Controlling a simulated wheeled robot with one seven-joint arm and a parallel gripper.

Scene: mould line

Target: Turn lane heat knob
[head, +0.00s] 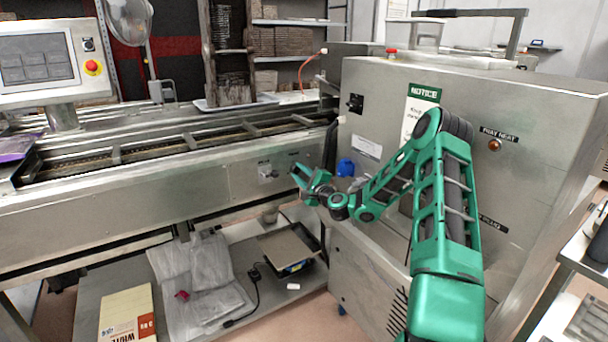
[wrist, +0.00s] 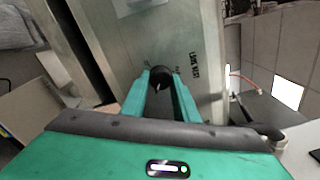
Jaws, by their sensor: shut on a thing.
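The lane heat knob (wrist: 160,76) is a black round knob with a pale pointer mark on a metal panel. In the wrist view it sits between the two green fingers of my gripper (wrist: 161,90), which are closed on its sides. A printed label, turned sideways, stands beside it on the panel. In the head view my gripper (head: 294,171) is at the front face of the conveyor's metal side. The knob cannot be made out there, as the gripper covers that spot.
A large metal cabinet (head: 380,100) with a notice stands to the right, close to my arm. A lower shelf (head: 100,290) holds bags and a box.

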